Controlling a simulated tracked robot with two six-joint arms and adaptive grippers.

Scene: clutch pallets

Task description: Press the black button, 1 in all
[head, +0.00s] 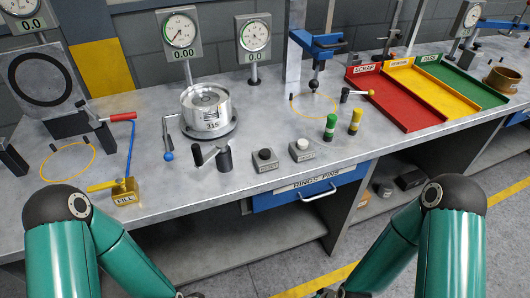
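The black button (264,155) is a dark round cap on a small grey box near the front edge of the metal workbench, at the picture's middle. A similar box with a white button (302,144) stands just to its right. Nothing touches the black button. My two green arms rise at the lower left and lower right of the head view, both in front of the bench. Their grippers are below the picture or hidden, so I cannot see their fingers.
A silver clutch part (208,108) sits on a round stand behind the button. A grey lever fixture (216,154) stands left of it. Green (330,127) and yellow (355,121) cylinders stand right. A drawer (310,188) lies below. Red, yellow and green trays (398,108) are at the right.

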